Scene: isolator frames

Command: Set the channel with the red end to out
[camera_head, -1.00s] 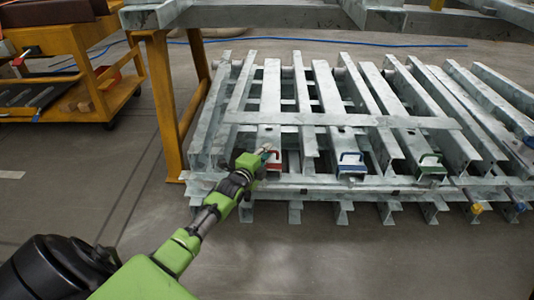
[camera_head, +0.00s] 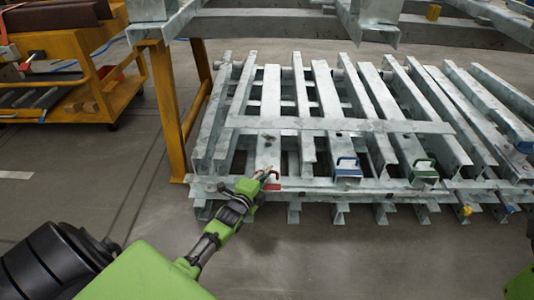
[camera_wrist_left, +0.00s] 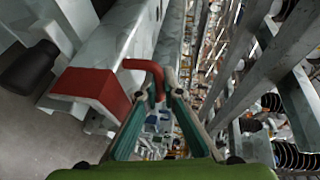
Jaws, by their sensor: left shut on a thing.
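The channel with the red end (camera_head: 268,150) is a grey metal channel in the rack, with a red front end and a red loop handle (camera_head: 278,174). Its end stands a little further towards me than the blue and green ends. My left gripper (camera_head: 266,175) is at this end, shut on the red handle. In the left wrist view the fingertips (camera_wrist_left: 165,92) close at the red handle (camera_wrist_left: 150,70), beside the red end block (camera_wrist_left: 95,88). The fingers partly hide the handle in the head view. My right gripper is out of view.
Channels with a blue end (camera_head: 346,170) and a green end (camera_head: 424,172) lie to the right. A flat crossbar (camera_head: 330,125) spans the channels. A yellow post (camera_head: 165,105) stands left of the rack, and an orange cart (camera_head: 120,95) further left. The floor in front is clear.

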